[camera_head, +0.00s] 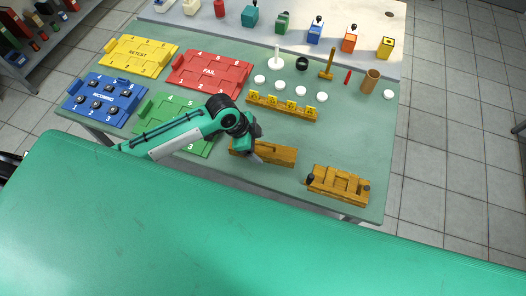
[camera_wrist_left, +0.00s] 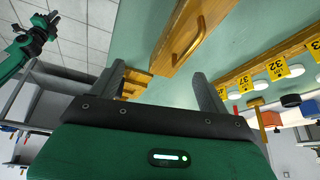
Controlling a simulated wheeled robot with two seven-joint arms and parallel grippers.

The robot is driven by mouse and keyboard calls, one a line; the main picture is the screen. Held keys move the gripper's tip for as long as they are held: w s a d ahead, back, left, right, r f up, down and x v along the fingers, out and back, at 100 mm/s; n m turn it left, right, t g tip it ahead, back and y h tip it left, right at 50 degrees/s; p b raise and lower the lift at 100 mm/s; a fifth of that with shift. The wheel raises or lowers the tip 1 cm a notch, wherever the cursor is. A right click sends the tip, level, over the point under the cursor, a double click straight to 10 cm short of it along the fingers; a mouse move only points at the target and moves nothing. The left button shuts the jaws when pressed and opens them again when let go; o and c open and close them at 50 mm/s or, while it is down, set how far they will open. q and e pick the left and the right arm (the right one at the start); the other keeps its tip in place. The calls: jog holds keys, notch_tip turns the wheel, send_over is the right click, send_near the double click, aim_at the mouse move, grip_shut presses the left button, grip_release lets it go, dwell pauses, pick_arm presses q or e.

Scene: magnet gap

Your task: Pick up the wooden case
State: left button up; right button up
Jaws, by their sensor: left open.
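The wooden case (camera_head: 279,155) is a long, low brown box lying near the front edge of the green table. Its left end is partly hidden by my left gripper (camera_head: 256,157), which is just over or beside it. In the left wrist view the case (camera_wrist_left: 187,14) lies beyond the fingertips, with a wooden bar handle (camera_wrist_left: 188,44) on its side. My left gripper (camera_wrist_left: 158,70) is open there, and nothing shows held between its fingers. My right gripper (camera_wrist_left: 45,22) seems to show small at the upper left; its jaws are unclear.
A slotted wooden fixture (camera_head: 339,185) stands right of the case. A yellow-tagged rack (camera_head: 282,107) is behind it. Green (camera_head: 170,112), red (camera_head: 210,72), blue (camera_head: 104,99) and yellow (camera_head: 141,55) trays fill the left. White discs, a mallet (camera_head: 328,64) and a cup (camera_head: 370,81) stand farther back.

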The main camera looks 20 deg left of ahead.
pick_arm(q)
jog(key=m+g, duration=0.1)
jog(key=m, duration=0.1)
send_near(261, 148)
jog(key=p+x, duration=0.2)
jog(key=x, duration=0.2)
jog(key=shift+f+p, duration=0.2)
jog(key=shift+p, duration=0.15)
jog(key=shift+d+f+p, duration=0.25)
jog(key=shift+f+p, duration=0.05)
jog(key=shift+p, duration=0.05)
jog(key=p+x, duration=0.1)
jog(key=x, duration=0.3)
jog(key=shift+d+r+p, duration=0.1)
jog(key=shift+d+p, duration=0.05)
jog(key=shift+p, duration=0.25)
jog(key=shift+f, duration=0.35)
pick_arm(e)
jog(key=r, duration=0.5)
jog(key=shift+a+r, duration=0.25)
jog(key=shift+a, duration=0.1)
pick_arm(q)
jog(key=shift+w+r, duration=0.1)
jog(key=c, duration=1.3)
pick_arm(e)
jog(key=shift+d, duration=0.2)
pick_arm(q)
jog(key=shift+r, duration=0.1)
